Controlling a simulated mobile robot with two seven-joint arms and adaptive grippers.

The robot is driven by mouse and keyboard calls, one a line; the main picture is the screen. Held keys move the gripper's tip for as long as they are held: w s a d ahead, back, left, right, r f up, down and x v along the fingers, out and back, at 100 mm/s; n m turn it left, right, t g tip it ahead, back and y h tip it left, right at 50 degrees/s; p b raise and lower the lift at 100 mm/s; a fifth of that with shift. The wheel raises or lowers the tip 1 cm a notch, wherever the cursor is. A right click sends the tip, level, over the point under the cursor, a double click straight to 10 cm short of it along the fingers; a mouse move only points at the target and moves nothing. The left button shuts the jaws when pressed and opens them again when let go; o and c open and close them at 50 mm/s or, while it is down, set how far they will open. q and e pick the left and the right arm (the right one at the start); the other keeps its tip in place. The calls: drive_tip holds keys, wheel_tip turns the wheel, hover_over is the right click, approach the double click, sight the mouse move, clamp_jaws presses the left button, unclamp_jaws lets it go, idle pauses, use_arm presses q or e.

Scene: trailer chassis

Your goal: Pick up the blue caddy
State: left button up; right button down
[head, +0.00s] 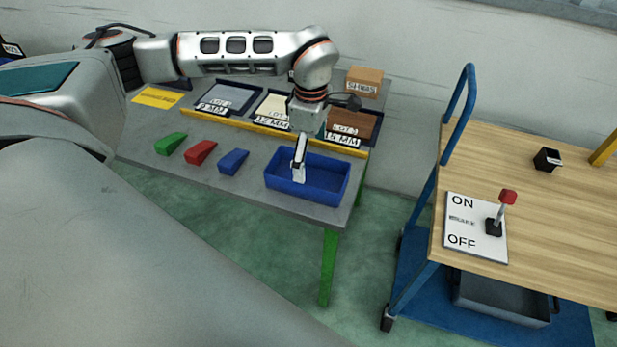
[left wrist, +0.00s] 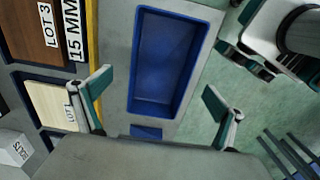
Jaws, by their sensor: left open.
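The blue caddy (head: 302,193) is an empty, open rectangular tray on the grey table, near its right front corner. My left gripper (head: 298,174) points down over the caddy's left part in the head view. In the left wrist view, the caddy (left wrist: 167,60) stretches away above and between the two spread fingers of the left gripper (left wrist: 160,105). The fingers are open with nothing between them. Whether they touch the caddy's rim cannot be told. My right gripper is not in view.
Green (head: 170,143), red (head: 201,152) and blue (head: 234,162) wedges lie left of the caddy. Labelled trays, one marked LOT 3 (head: 355,122), stand behind a yellow strip (head: 270,130). A wooden-topped cart (head: 545,220) with an ON/OFF lever stands to the right, across a floor gap.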

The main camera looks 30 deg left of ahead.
use_arm(q)
hover_over(308, 182)
wheel_tip(308, 182, down, 4)
drive_tip(key=shift+a+f, duration=0.1)
drive_tip(key=shift+f, duration=0.65)
drive_tip(key=c, duration=1.3)
